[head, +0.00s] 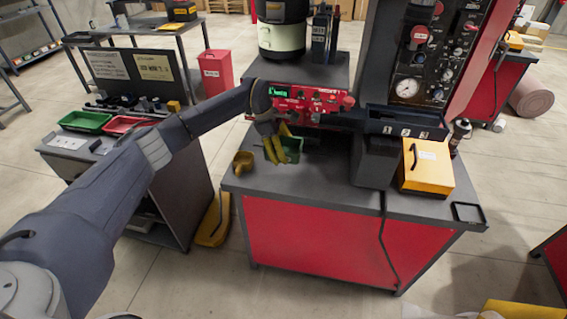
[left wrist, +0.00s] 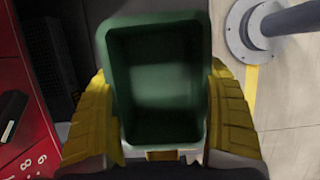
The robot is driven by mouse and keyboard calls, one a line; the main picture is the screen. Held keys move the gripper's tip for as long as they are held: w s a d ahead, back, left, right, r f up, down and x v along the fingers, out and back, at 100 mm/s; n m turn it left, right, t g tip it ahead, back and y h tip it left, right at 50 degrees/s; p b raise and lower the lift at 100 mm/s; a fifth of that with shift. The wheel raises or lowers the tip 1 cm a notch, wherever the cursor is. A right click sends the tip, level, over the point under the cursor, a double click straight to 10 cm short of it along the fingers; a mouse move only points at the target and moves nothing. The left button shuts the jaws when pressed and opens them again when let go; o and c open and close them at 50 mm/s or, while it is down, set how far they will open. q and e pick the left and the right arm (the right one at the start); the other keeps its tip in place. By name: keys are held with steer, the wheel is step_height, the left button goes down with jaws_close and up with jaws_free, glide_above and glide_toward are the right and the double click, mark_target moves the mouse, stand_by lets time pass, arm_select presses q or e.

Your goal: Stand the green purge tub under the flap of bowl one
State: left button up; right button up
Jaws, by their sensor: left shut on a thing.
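The green purge tub (head: 292,151) is in my left gripper (head: 275,148), above the top of the red-fronted bench. In the left wrist view the tub (left wrist: 158,85) sits between the two yellow fingers of my left gripper (left wrist: 162,112), its open top toward the camera. The fingers are shut on its sides. A pale green and black bowl unit (head: 283,38) stands on the raised grey shelf behind, above the red control panel (head: 305,103). I cannot make out the flap of bowl one. My right gripper does not show.
A dark bin marked 1, 2, 3 (head: 403,131), a dark block (head: 374,162) and a yellow box (head: 426,168) stand to the right. The bench's front strip (head: 310,196) is clear.

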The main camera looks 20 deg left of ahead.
arm_select(q)
step_height(320, 180, up, 10)
steer(key=s+d+f+m+g+y, duration=0.1)
steer(key=s+m+g+y, duration=0.1)
steer(key=s+m, duration=0.7)
steer(key=s+f+m+g+y, duration=0.2)
steer(key=s+m, duration=0.8)
steer(key=s, duration=0.7)
steer(key=shift+s+d+f+g+y, duration=0.15)
steer(key=shift+s+d+g+y, duration=0.15)
steer(key=shift+d+g, duration=0.15)
